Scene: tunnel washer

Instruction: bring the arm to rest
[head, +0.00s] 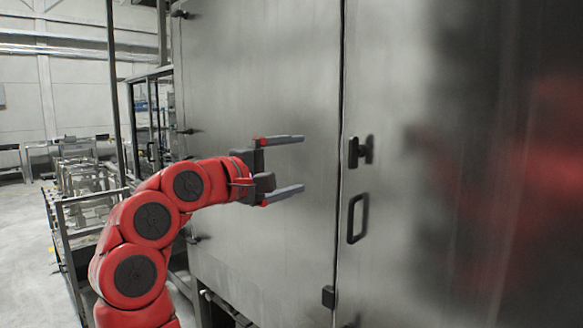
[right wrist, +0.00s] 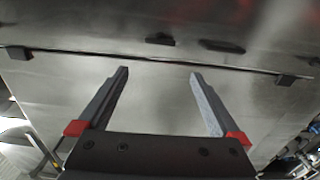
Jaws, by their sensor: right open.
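My right arm (head: 152,221), red with dark joint caps, rises from the bottom left of the head view and bends to the right. Its right gripper (head: 303,162) is open and empty, with two grey fingers spread one above the other. It is in front of the steel washer panel (head: 262,80), left of the door seam. In the right wrist view the open fingers (right wrist: 159,73) reach towards the steel face with nothing between them. I cannot tell the exact gap to the panel. My left gripper does not show.
Right of the seam, the steel door (head: 400,60) has a dark latch (head: 360,151) and a loop handle (head: 357,218). The door looks shut. A metal frame rack (head: 80,205) stands at the left, with open floor (head: 25,250) beside it.

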